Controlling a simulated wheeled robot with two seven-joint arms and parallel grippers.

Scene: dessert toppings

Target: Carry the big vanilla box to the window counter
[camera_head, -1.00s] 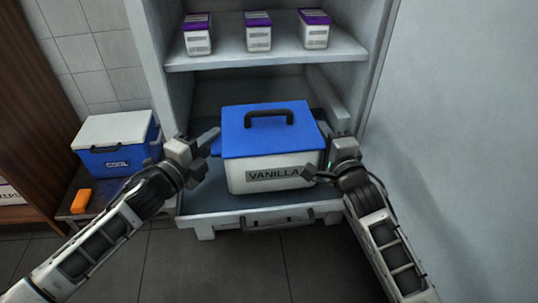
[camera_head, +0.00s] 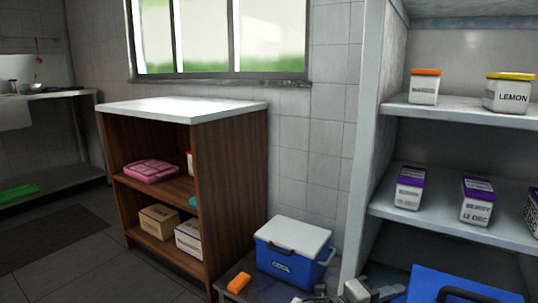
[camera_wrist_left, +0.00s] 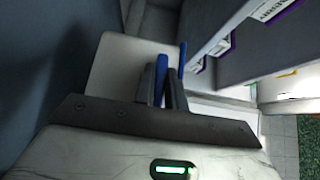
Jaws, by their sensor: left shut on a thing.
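The big vanilla box shows only as its blue lid (camera_head: 425,285) with a dark handle, at the bottom right of the head view. Its front and label are out of frame. My left gripper (camera_head: 374,291) is at the lid's left side. In the left wrist view its fingers (camera_wrist_left: 166,86) are shut on a narrow blue part (camera_wrist_left: 161,78) of the box. My right gripper is out of view. The window counter, with a bare white top (camera_head: 180,110) and wooden shelves below, stands under the window at left centre.
A blue and white cool box (camera_head: 285,265) and an orange block (camera_head: 239,283) sit low between the counter and the shelving. Shelves (camera_head: 440,112) with several tubs stand at right. A pink container (camera_head: 150,171) and boxes fill the counter's shelves. Dark floor lies at left.

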